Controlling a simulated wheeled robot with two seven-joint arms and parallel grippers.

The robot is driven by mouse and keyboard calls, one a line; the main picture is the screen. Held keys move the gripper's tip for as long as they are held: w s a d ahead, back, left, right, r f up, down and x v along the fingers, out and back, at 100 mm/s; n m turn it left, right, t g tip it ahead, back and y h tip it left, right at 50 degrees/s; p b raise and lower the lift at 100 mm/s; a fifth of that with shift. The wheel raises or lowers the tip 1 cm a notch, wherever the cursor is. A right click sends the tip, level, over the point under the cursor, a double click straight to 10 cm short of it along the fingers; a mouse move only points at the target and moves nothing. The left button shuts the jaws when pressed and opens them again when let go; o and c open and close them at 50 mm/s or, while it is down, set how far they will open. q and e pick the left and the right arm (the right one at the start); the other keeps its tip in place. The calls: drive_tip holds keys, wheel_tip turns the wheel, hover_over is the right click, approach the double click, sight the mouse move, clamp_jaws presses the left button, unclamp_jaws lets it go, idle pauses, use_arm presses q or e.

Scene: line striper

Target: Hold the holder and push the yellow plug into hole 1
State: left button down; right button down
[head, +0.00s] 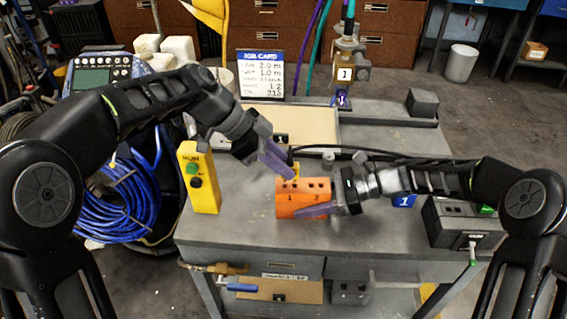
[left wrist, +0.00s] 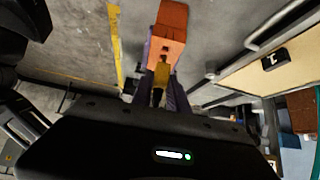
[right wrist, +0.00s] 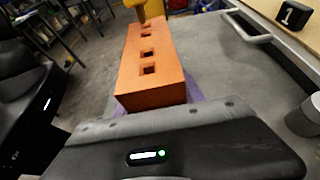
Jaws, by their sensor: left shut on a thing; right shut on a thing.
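The orange holder (head: 287,212) lies on the grey cart top, numbers 1 and 2 facing the head camera. My right gripper (head: 322,206) is shut on its right part, one purple finger along the front. The right wrist view shows the holder (right wrist: 148,75) with several square holes along its top. My left gripper (head: 291,172) is shut on the yellow plug (head: 296,168), pointing down at the holder's top near number 1. In the left wrist view the plug (left wrist: 161,72) sits between the fingers against the holder's outline. I cannot tell whether its tip is inside the hole.
A yellow button box (head: 200,180) stands left of the holder. A black cable (head: 345,148) runs behind my grippers. A grey box (head: 465,222) sits at the cart's right side, and a job card (head: 260,73) stands at the back. The cart top before the holder is clear.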

use_arm(q)
drive_tip(key=shift+f, duration=0.75)
idle(1.3)
drive_tip(key=shift+r, duration=0.55)
drive_tip(key=shift+f, duration=0.55)
idle(2.2)
drive_tip(key=shift+r, duration=0.55)
drive_tip(key=shift+f, duration=0.7)
idle(1.4)
